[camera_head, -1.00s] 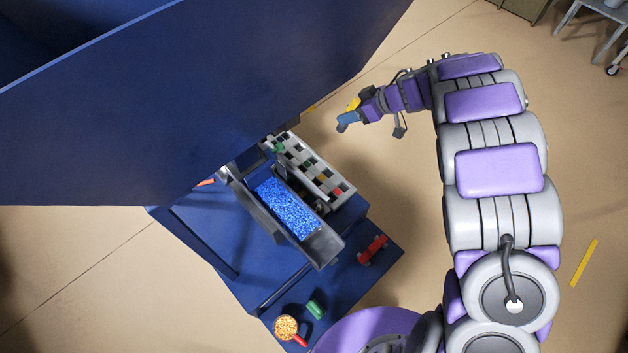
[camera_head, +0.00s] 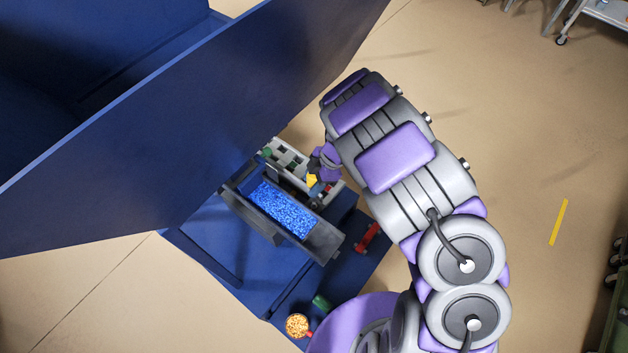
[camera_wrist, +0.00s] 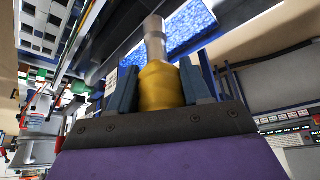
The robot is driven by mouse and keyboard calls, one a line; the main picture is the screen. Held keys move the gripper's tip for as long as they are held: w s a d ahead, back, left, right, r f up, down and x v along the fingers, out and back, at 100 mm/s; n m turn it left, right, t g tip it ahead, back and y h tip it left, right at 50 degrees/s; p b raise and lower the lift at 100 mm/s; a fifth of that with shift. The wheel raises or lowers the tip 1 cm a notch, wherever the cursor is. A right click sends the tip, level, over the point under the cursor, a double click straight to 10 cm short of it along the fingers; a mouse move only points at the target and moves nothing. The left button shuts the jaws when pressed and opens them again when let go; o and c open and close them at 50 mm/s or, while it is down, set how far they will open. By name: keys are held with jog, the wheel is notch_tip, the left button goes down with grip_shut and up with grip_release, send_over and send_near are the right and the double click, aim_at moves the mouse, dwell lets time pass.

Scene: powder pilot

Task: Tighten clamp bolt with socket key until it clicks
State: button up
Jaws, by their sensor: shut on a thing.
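My gripper (camera_wrist: 158,82) is shut on the socket key (camera_wrist: 162,88), seen in the wrist view. The key has a yellow grip between the dark blue fingers and a grey metal shaft pointing up the picture. The shaft's end overlaps the trough of blue granules in that view. In the head view only a bit of the yellow key (camera_head: 311,180) shows, beside the trough and over the keyed panel. My arm hides most of the gripper there. I cannot pick out the clamp bolt in either view. Whether the key touches anything is unclear.
The dark trough (camera_head: 318,243) holds blue granules on a blue stand (camera_head: 210,240). A pale panel (camera_head: 285,153) lies behind it. A tall blue wall (camera_head: 230,90) stands at left.

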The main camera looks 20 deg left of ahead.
jog(key=shift+w+a+p, duration=0.1)
jog(key=shift+a+p, duration=0.35)
jog(key=shift+a, duration=0.35)
jog(key=shift+d+r+p, duration=0.15)
jog(key=shift+d+p, duration=0.1)
jog(key=shift+p, duration=0.05)
jog(key=shift+d+f, duration=0.95)
jog(key=shift+f, duration=0.35)
jog(key=shift+a+f+b, duration=0.2)
jog(key=shift+a+f, duration=0.3)
jog(key=shift+f, duration=0.35)
jog(key=shift+a+f+b, duration=0.2)
jog(key=shift+a+f, duration=0.25)
jog(key=shift+f, duration=0.4)
jog(key=shift+d+r, duration=0.15)
jog(key=shift+d, duration=0.7)
jog(key=shift+a, duration=0.45)
jog(key=shift+d, duration=0.1)
